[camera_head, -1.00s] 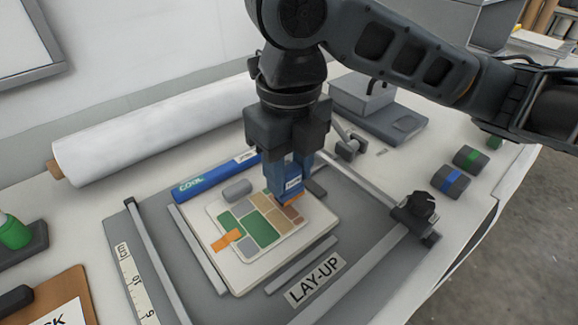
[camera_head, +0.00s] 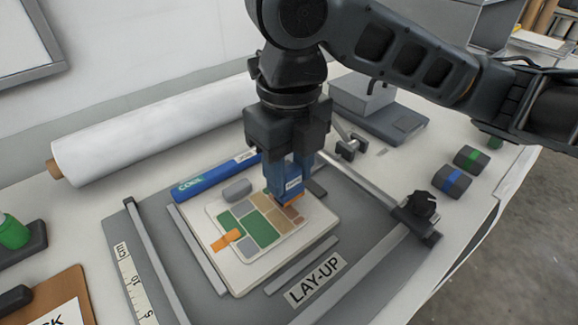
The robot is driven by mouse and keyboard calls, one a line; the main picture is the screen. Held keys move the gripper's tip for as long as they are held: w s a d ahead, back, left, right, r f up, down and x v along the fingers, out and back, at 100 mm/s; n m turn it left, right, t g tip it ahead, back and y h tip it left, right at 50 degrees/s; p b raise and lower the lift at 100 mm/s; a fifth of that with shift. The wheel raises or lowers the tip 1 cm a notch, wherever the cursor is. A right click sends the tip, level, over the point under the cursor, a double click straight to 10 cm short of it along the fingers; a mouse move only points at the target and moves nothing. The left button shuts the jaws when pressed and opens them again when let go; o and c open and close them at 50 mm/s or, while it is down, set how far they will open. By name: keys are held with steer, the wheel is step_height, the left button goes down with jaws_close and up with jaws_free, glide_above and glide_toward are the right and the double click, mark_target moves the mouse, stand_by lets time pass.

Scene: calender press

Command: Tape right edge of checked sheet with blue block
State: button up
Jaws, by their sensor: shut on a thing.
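The checked sheet (camera_head: 262,228), with green, tan, brown and grey patches, lies on a pale board (camera_head: 240,278) in the lay-up frame. My gripper (camera_head: 289,165) points down over the sheet's right part and is shut on the blue block (camera_head: 289,187). The block is upright, with an orange lower end at the sheet's right edge. I cannot tell whether it presses on the sheet. A strip of orange tape (camera_head: 226,239) lies across the sheet's left edge. The gripper and block hide part of the sheet's far right corner.
A grey cylinder (camera_head: 237,190) lies by the sheet's far edge, before a blue bar marked COOL (camera_head: 205,182). Metal rails (camera_head: 155,262) and a dark clamp (camera_head: 420,208) border the area. Blue-banded (camera_head: 450,181) and green-banded (camera_head: 472,160) blocks stand right. A white roll (camera_head: 150,130) lies behind.

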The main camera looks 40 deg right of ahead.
steer(key=shift+f+b, duration=0.5)
stand_by(1.3)
steer(key=shift+r+p, duration=3.1)
steer(key=shift+r, duration=1)
